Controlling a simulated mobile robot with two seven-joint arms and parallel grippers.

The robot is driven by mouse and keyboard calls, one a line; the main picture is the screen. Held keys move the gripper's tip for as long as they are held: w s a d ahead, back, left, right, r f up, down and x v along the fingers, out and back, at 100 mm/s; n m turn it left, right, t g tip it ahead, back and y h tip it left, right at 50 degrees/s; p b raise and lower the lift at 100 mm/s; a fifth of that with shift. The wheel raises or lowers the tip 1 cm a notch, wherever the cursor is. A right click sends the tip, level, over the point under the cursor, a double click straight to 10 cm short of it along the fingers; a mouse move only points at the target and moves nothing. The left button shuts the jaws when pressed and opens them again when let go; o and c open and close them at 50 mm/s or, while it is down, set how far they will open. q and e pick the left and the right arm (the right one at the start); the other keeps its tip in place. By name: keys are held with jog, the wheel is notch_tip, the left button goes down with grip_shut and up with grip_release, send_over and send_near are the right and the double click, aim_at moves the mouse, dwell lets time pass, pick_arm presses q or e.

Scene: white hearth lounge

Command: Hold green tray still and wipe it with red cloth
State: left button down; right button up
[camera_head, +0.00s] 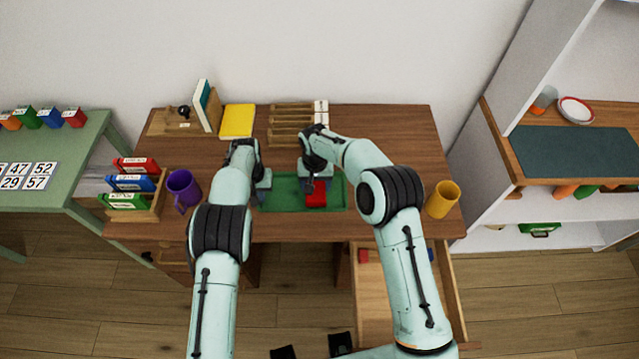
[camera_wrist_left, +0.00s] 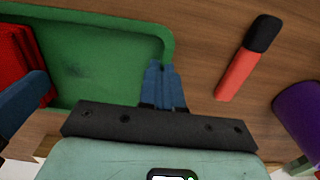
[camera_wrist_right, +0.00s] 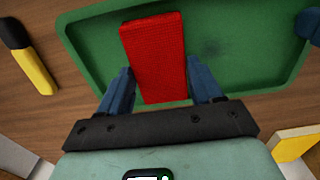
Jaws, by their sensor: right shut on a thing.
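The green tray (camera_head: 285,203) lies flat on the brown desk. It also shows in the left wrist view (camera_wrist_left: 90,85) and the right wrist view (camera_wrist_right: 265,60), with a dark smudge on its floor (camera_wrist_right: 210,47). The red cloth (camera_head: 316,200), a thick folded block, lies in the tray's right part. My right gripper (camera_wrist_right: 160,88) is shut on the red cloth, a finger along each side. My left gripper (camera_wrist_left: 164,82) has its fingers together at the tray's left rim. Whether the rim is pinched between them is hidden.
A red marker (camera_wrist_left: 240,70) and a purple mug (camera_head: 183,188) are left of the tray. A yellow marker (camera_wrist_right: 33,65) and a yellow mug (camera_head: 443,199) are right of it. A wooden rack (camera_head: 291,125) stands behind. An open drawer (camera_head: 385,290) juts out at the front right.

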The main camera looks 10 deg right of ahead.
pick_arm(q)
jog(key=shift+d, duration=0.1)
pick_arm(e)
jog(key=shift+w+a+f, duration=0.15)
jog(key=shift+a, duration=0.8)
jog(key=shift+w+a+f, duration=0.1)
jog(key=shift+a, duration=0.8)
jog(key=shift+w+a+r, duration=0.1)
jog(key=shift+w+a, duration=0.1)
jog(key=shift+a, duration=0.65)
jog(key=shift+w+a, duration=0.15)
jog(key=shift+a, duration=0.65)
jog(key=shift+s+d+r, duration=0.1)
jog(key=shift+s+d, duration=0.1)
jog(key=shift+d, duration=1)
jog(key=shift+s+d+r, duration=0.1)
jog(key=shift+s+d, duration=0.1)
jog(key=shift+d, duration=1)
jog(key=shift+s+d+f, duration=0.1)
jog(key=shift+s+d, duration=0.1)
jog(key=shift+d, duration=0.75)
jog(key=shift+s+d+f, duration=0.1)
jog(key=shift+s+d, duration=0.1)
jog(key=shift+d, duration=0.75)
jog(key=shift+w+a+r, duration=0.1)
jog(key=shift+w+a, duration=0.15)
jog(key=shift+a, duration=0.85)
jog(key=shift+w+a+r, duration=0.1)
jog(key=shift+w+a, duration=0.1)
jog(key=shift+a, duration=0.9)
